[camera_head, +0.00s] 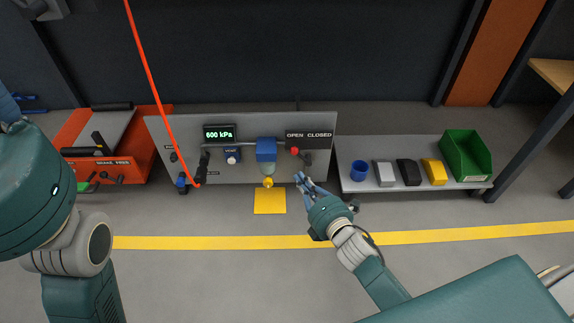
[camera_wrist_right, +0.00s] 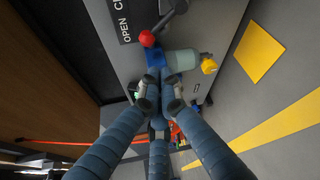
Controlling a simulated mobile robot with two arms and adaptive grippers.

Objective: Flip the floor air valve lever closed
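The lever with a red knob (camera_head: 295,151) sits at the right of the grey valve panel (camera_head: 225,185), below the "OPEN CLOSED" label (camera_head: 309,135). In the right wrist view the red knob (camera_wrist_right: 147,38) is at one end of a dark handle (camera_wrist_right: 174,14), beside the word OPEN. My right gripper (camera_head: 301,177) is just below the lever, apart from it. Its fingers (camera_wrist_right: 158,78) come together at the tips with nothing visible between them. At the left edge of the head view, blue finger-like shapes (camera_head: 28,98) show beside my left arm, but their state is unclear.
A blue regulator (camera_head: 266,150) with a yellow drain below it stands left of the lever. A red hose (camera_head: 150,75) hangs before the panel. A shelf (camera_head: 400,145) at right holds a blue cup, several blocks and a green bin (camera_head: 467,156). Yellow tape (camera_head: 200,243) crosses open floor.

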